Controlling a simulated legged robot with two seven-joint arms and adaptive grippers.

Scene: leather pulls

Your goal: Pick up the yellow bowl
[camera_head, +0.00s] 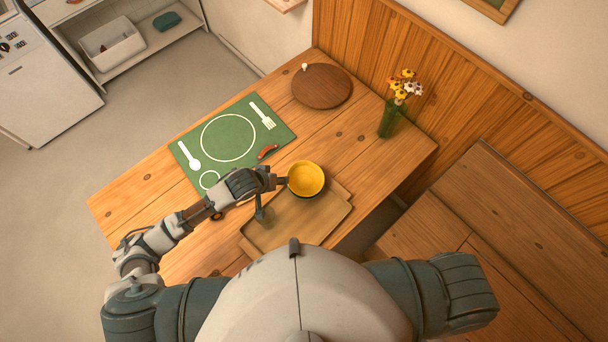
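The yellow bowl (306,178) stands upright at the back edge of a wooden tray; its inside is yellow and its outer side looks dark. My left gripper (273,199) is just left of the bowl, over the tray's left part. Its fingers are spread apart, one reaching the bowl's left rim and the other pointing down nearer to me. Nothing shows between them. I cannot tell whether the finger touches the rim. My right gripper is not in view.
The tray (300,221) lies on the wooden table (135,200). A green placemat (259,142) with a reddish-brown item (267,152) lies behind my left gripper. A round wooden board (321,87) and a flower vase (391,118) stand farther back. A wooden bench (500,225) is on the right.

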